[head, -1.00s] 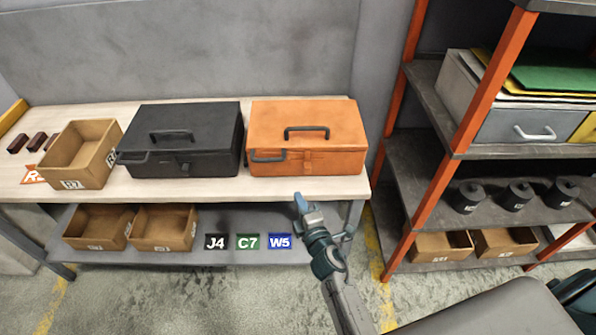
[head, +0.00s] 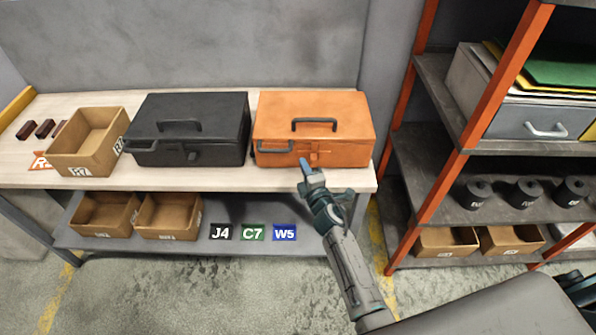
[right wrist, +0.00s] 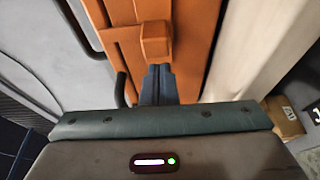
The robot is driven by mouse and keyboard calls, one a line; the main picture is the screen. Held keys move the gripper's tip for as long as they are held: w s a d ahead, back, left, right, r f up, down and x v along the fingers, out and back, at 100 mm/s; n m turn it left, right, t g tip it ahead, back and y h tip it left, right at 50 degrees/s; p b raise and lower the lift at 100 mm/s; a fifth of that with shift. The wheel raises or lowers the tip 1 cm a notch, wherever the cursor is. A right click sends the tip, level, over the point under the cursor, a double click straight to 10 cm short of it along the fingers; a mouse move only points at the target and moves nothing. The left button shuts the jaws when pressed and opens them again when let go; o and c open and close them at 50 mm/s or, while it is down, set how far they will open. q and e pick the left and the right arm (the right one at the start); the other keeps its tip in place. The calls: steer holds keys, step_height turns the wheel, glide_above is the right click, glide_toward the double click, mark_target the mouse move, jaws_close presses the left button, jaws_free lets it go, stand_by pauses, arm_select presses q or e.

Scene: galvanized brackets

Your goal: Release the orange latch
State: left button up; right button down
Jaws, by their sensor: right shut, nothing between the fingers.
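The orange case (head: 345,118) stands on the workbench with its lid shut. Its orange latch (head: 314,155) is a small block on the front face. In the right wrist view the latch (right wrist: 155,40) sits just beyond my fingertips. My right gripper (head: 304,164) is at the case's front, close to the latch. Its fingers (right wrist: 159,84) are shut with nothing between them. I cannot tell whether they touch the latch. My left gripper is not in view.
A dark handle (head: 276,148) juts from the case's front, left of the latch. A black case (head: 215,115) stands to the left. Cardboard bins (head: 78,167) stand on the bench and lower shelf. An orange-post shelf (head: 447,170) stands to the right.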

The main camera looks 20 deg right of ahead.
steer(key=shift+s+d, duration=0.25)
steer(key=shift+d, duration=0.3)
steer(key=shift+w+a, duration=0.1)
steer(key=d, duration=0.2)
steer(key=s+d, duration=0.1)
steer(key=d, duration=0.1)
steer(key=shift+s, duration=0.1)
